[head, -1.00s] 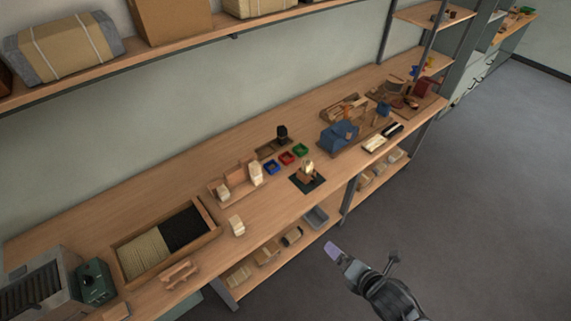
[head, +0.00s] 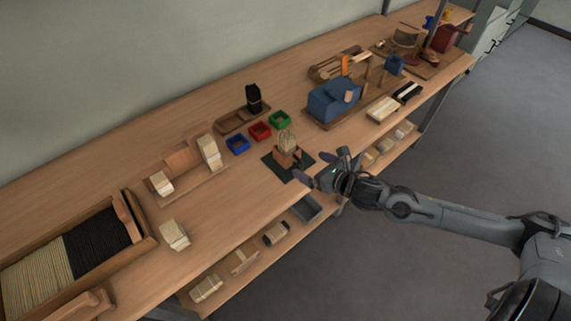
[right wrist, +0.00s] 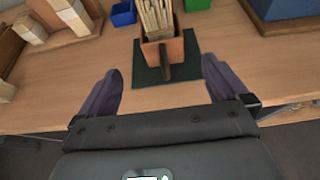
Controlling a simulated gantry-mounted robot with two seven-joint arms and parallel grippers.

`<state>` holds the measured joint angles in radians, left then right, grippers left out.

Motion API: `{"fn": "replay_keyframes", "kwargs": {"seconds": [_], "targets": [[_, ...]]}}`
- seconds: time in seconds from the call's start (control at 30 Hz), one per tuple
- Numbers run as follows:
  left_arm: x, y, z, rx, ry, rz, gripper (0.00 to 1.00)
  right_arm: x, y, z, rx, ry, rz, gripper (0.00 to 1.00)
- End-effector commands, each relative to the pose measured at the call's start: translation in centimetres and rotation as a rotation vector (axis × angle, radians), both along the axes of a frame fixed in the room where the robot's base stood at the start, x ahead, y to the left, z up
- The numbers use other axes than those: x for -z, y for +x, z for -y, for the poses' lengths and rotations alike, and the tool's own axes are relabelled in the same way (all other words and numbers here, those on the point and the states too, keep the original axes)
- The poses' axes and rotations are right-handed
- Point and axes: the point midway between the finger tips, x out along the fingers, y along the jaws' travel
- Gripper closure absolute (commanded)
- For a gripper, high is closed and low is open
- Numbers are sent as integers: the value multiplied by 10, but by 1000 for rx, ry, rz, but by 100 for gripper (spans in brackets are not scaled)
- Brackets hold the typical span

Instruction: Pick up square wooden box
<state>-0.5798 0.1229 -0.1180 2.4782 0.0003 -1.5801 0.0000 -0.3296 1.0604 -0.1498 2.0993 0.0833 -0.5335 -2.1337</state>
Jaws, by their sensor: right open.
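A small square wooden box (head: 286,159), reddish-brown, stands upright on a dark green mat (head: 271,162) near the front edge of the bench. A bundle of pale bristles (head: 287,141) sticks up out of it. In the right wrist view the box (right wrist: 175,50) is straight ahead, with a dark upright piece on its near face. My right gripper (head: 320,170) is at the bench's front edge, just right of and in front of the box. Its fingers (right wrist: 161,66) are spread, with nothing between them, and the box lies beyond the tips. My left gripper is not in view.
Blue (head: 237,144), red (head: 260,131) and green (head: 280,119) bins stand behind the box. A wooden tray with pale blocks (head: 187,172) is to the left, a blue machine (head: 333,99) to the right. A shelf (head: 260,262) runs below the bench front.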

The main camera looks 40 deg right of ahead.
Motion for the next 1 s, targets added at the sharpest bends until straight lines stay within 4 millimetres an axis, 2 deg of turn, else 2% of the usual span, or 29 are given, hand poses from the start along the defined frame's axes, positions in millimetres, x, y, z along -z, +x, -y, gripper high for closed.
{"fn": "replay_keyframes", "kwargs": {"seconds": [0.03, 0.1, 0.5, 0.87, 1.0], "targets": [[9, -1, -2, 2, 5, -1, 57, 6, 2, 1, -1, -4, 5, 0], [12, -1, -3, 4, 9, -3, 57, 8, 5, 1, 1, -3, 9, 0], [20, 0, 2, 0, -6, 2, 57, 23, 42, 0, 3, 0, 11, 0], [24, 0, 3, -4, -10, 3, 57, 31, 59, -2, 1, 1, 9, 0], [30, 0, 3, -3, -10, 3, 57, 39, 74, -3, 3, 2, 10, 0]]}}
